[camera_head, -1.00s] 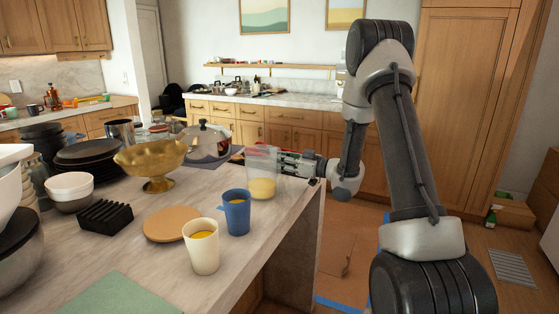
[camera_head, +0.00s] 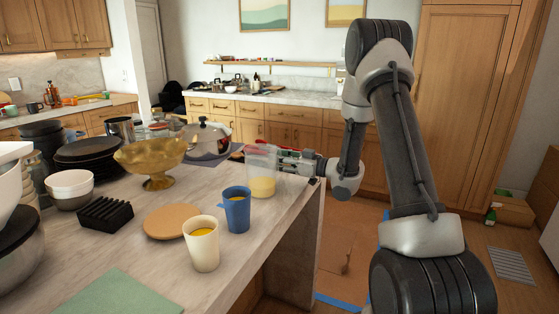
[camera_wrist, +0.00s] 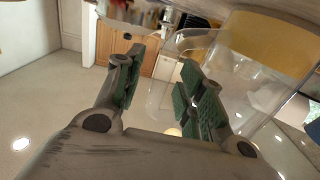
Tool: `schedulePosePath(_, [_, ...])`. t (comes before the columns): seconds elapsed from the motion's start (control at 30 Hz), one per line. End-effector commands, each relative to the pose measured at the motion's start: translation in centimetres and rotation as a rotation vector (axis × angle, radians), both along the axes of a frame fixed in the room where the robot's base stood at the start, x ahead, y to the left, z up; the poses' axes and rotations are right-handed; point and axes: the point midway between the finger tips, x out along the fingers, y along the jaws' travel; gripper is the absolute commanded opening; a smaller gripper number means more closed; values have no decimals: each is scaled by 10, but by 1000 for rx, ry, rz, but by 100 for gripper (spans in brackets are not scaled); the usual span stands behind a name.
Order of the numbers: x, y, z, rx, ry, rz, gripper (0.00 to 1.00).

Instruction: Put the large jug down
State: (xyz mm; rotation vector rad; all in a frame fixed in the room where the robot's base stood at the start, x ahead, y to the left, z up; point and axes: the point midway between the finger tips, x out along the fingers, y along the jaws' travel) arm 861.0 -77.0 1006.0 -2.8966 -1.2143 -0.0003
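The large jug (camera_head: 262,173), clear with yellow contents in its bottom, stands upright on the marble island top (camera_head: 290,205) near its right edge. It also shows at the upper right of the wrist view (camera_wrist: 245,75), its clear handle reaching toward my fingers. My gripper (camera_wrist: 158,85) is at the jug's handle side, to its right in the head view. The green-padded fingers are apart, with the handle's outer part between them and a gap visible beside it. The jug partly hides the fingertips in the head view.
A blue cup (camera_head: 237,212), a cream cup (camera_head: 201,245) and a round wooden board (camera_head: 172,221) stand in front of the jug. A gold footed bowl (camera_head: 150,157) and a lidded pot (camera_head: 206,141) are left and behind. The floor is right of the island edge.

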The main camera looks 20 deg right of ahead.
Motion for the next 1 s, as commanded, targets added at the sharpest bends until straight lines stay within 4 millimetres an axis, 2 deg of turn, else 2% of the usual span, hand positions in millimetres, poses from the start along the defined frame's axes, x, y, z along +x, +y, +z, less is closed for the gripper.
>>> schedulePosePath(0.23, [-2,-2,0,0,0,-1,39])
schedulePosePath(0.33, [-8,-11,0,0,0,-4,39])
schedulePosePath(0.7, [-64,-67,0,1,-1,-6,39])
schedulePosePath(0.87, [-79,-82,0,0,0,-3,39])
schedulePosePath(1.0, [-84,-86,0,0,0,0,39])
